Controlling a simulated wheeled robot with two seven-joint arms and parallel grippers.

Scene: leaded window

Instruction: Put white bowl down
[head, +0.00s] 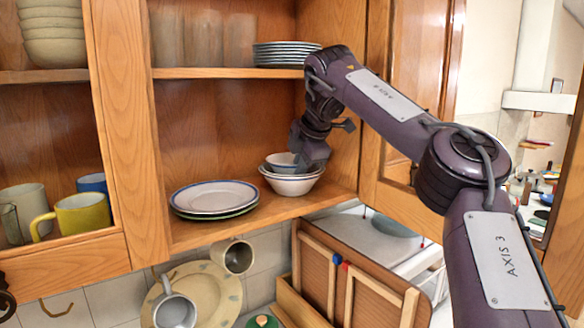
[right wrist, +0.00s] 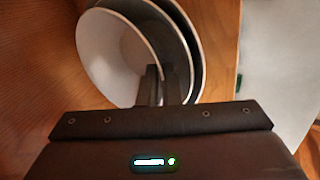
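The white bowl (head: 278,163) is the top one of a small stack on the cabinet's lower shelf, at the right side. It sits inside or just over another white bowl (head: 292,186); whether it rests fully there I cannot tell. My right gripper (head: 302,166) reaches down at the stack's right side. In the right wrist view the white bowl (right wrist: 112,50) is nearest, with its rim between the two close fingers of my right gripper (right wrist: 162,85), one inside and one outside. The fingertips are partly hidden in the head view. My left gripper is not in view.
Stacked plates (head: 214,197) lie left of the bowls on the same shelf. More plates (head: 284,54) and glasses (head: 203,38) stand on the shelf above. An open cabinet door (head: 408,110) is at the right. Mugs (head: 82,212) stand in the left compartment.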

